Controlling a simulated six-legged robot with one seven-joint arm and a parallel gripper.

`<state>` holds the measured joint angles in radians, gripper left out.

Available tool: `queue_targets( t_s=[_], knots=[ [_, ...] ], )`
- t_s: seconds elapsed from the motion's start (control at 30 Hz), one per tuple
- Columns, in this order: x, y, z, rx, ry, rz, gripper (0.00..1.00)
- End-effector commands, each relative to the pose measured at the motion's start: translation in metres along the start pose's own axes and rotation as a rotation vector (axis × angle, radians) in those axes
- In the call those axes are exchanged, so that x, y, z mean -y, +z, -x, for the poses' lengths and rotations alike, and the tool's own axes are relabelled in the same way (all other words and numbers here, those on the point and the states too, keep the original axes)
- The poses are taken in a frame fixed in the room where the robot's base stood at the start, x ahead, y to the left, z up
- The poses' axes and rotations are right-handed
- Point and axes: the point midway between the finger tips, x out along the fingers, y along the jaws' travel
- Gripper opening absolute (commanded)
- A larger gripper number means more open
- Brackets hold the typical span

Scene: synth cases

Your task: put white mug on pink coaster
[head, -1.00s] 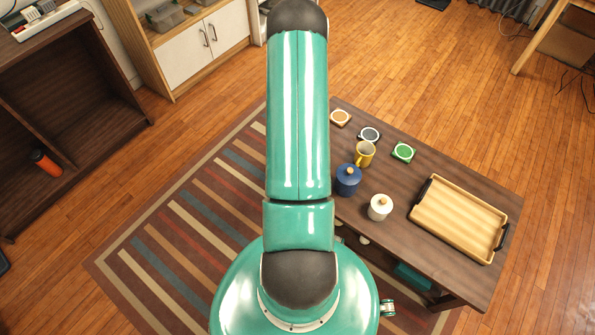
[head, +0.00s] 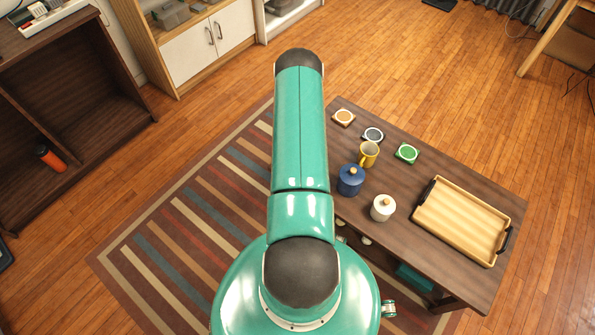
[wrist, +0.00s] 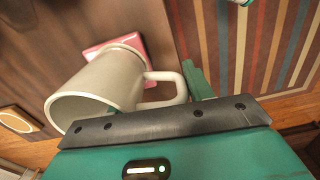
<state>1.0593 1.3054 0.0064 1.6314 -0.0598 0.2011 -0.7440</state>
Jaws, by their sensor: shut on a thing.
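The white mug (wrist: 100,88) shows in the wrist view with its open mouth toward the lower left and its handle toward the right. My gripper (wrist: 188,92) is shut on the mug at its handle; the dark jaw edge covers part of it. The pink coaster (wrist: 135,43) shows just beyond the mug's base, which partly hides it. I cannot tell whether the base touches the coaster. In the head view the mug, the pink coaster and my gripper are not visible.
On the dark table in the head view are an orange coaster (head: 344,117), a dark coaster (head: 373,134), a green coaster (head: 407,153), a yellow mug (head: 369,154), a blue jar (head: 350,180), a white jar (head: 382,208) and a wooden tray (head: 425,207). A striped rug (head: 165,235) lies left.

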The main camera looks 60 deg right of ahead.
Motion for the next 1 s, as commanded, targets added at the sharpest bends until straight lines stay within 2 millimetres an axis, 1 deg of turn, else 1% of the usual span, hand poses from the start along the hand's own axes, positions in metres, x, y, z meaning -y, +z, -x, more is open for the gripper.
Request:
queue_targets(
  t_s=[0.3, 0.33, 0.4, 0.43, 0.77, 0.87, 1.0],
  knots=[
    [0.0, 0.0, -0.002, -0.001, 0.001, 0.0, 0.14],
    [0.0, 0.0, -0.003, -0.001, 0.001, 0.0, 0.55],
    [0.0, 0.0, -0.002, -0.001, 0.001, 0.0, 0.69],
    [0.0, 0.0, -0.002, -0.001, 0.001, 0.0, 0.73],
    [-0.001, 0.0, 0.0, -0.001, 0.001, 0.0, 0.73],
    [-0.001, -0.001, 0.008, -0.002, 0.002, 0.0, 0.73],
    [-0.001, -0.001, 0.03, -0.003, 0.003, 0.0, 0.73]
  ],
)
